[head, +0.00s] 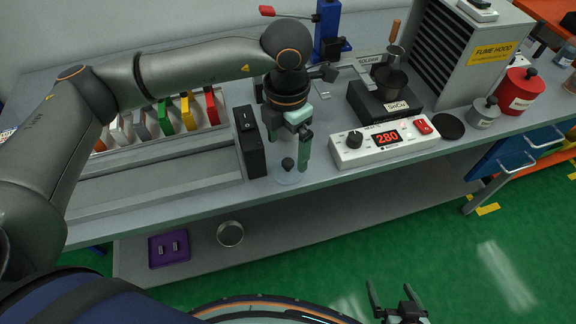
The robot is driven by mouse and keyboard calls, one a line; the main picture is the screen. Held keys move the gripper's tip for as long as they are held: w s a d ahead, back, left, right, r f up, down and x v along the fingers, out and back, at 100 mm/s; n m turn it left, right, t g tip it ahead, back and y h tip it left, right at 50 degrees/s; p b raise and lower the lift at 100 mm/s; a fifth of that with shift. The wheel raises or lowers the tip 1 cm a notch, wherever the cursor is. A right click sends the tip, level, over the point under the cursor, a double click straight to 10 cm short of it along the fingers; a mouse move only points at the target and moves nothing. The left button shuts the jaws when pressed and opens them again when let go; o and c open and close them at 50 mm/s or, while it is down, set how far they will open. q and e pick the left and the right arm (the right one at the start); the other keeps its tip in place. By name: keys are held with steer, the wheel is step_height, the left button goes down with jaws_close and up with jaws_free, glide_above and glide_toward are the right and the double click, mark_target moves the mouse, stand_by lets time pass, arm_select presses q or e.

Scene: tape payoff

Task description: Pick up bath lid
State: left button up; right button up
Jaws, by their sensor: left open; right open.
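A pale round lid with a black knob (288,164), which looks like the bath lid, lies on the bench near its front edge. My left gripper (292,150) is open and points down just above the knob. One green finger shows to the right of the knob; the other is partly hidden. I cannot tell whether a finger touches the lid. The dark solder bath (391,101) labelled SnCu stands further back to the right, with a pot and a wooden-handled tool on it. My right gripper (391,290) is open and empty, low in front of the bench.
A black box (250,142) stands close left of the lid. A white controller (384,141) reading 280 stands to its right. A black disc (448,126), grey pot (484,113) and red pot (520,90) are further right. Coloured spools (188,111) stand behind my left arm.

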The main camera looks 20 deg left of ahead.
mark_target(288, 162)
arm_select(q)
steer(key=shift+f+p, duration=0.4)
steer(key=shift+f, duration=2.4)
steer(key=shift+d, duration=0.1)
steer(key=shift+c, duration=0.4)
steer(key=c, duration=1)
steer(key=shift+o, duration=0.2)
steer(key=shift+r, duration=0.1)
